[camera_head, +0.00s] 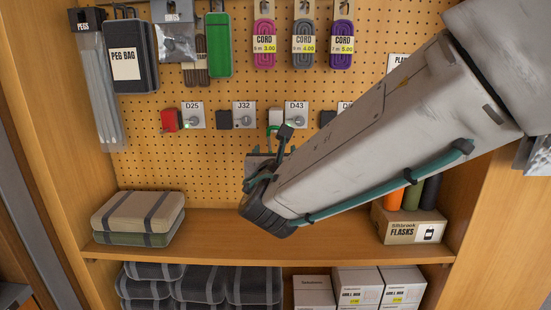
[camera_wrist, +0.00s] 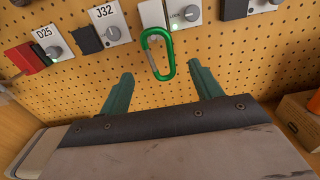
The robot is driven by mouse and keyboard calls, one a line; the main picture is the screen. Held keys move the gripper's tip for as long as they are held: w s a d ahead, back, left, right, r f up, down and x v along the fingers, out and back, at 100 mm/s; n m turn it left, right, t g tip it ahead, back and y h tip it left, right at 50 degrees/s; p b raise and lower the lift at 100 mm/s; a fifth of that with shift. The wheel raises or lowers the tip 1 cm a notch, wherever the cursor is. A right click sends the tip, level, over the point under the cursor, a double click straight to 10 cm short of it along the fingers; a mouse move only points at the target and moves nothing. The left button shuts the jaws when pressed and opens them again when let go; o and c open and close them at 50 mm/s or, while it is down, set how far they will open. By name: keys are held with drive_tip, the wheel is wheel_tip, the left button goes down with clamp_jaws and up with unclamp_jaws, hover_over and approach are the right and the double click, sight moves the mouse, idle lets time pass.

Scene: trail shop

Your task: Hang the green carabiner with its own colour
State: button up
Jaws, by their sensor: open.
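The green carabiner (camera_wrist: 171,52) hangs upright on the pegboard, below a pale block (camera_wrist: 151,14) beside a plate with a grey knob. In the head view the carabiner (camera_head: 269,132) shows partly behind my arm, at the white block left of the D43 plate (camera_head: 296,115). My gripper (camera_wrist: 160,70) is open and empty, its green fingers spread left and right of the carabiner in the wrist view. Neither finger visibly touches it. In the head view my arm hides most of the gripper.
A red block (camera_head: 169,121) sits by plate D25 (camera_head: 193,115), a black block (camera_head: 223,120) by plate J32 (camera_head: 243,115). Another plate is partly hidden right of D43. Folded packs (camera_head: 138,212) lie on the shelf (camera_head: 215,247) at left, a flasks box (camera_head: 412,228) at right.

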drive_tip(key=shift+w+d, duration=0.15)
drive_tip(key=shift+w, duration=3.4)
drive_tip(key=c, duration=1)
drive_tip(key=shift+r, duration=0.3)
drive_tip(key=shift+r, duration=0.35)
drive_tip(key=shift+s, duration=0.15)
drive_tip(key=shift+s+r, duration=0.1)
drive_tip(key=shift+s, duration=0.3)
